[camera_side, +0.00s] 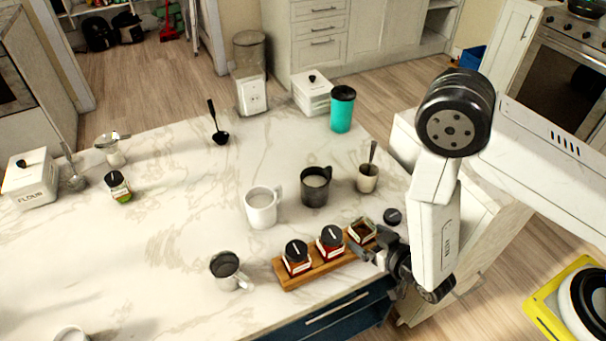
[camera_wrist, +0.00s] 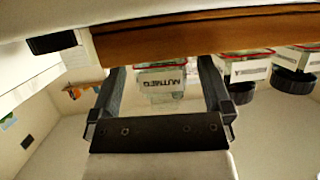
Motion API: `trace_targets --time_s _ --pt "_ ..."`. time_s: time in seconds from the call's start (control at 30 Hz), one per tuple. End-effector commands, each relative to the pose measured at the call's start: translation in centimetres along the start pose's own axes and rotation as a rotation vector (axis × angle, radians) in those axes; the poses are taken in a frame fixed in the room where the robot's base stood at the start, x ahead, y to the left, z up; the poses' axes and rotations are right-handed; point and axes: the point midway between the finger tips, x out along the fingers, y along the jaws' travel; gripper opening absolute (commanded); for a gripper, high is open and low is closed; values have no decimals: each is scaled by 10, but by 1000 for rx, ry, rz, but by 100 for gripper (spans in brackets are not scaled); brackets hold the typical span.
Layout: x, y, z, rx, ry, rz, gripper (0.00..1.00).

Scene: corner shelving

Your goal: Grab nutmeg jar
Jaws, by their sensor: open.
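The nutmeg jar (camera_side: 362,231) stands at the right end of a wooden rack (camera_side: 314,272), its glass top open without a lid. Its "NUTMEG" label (camera_wrist: 163,79) shows upside down in the wrist view, between the two fingers. My gripper (camera_side: 364,252) is open at the rack's right end, close to the jar. In the wrist view its fingers (camera_wrist: 161,70) lie on either side of the jar, with visible gaps. Contact cannot be told from the side view.
Two black-lidded spice jars (camera_side: 297,256) (camera_side: 330,241) stand left of the nutmeg jar. A loose black lid (camera_side: 392,216) lies behind my gripper. A dark mug (camera_side: 315,190), white mug (camera_side: 261,208) and cup with spoon (camera_side: 367,178) stand behind the rack.

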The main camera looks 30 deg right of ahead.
Motion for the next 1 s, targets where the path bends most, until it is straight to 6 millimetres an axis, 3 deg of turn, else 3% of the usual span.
trace_targets --time_s 0.37,0.6,0.7,1.0 --pt "0 0 0 0 0 0 100" --pt "0 0 0 0 0 0 27" --pt "0 0 0 1 1 0 0" --pt "-1 0 -1 1 1 1 0"
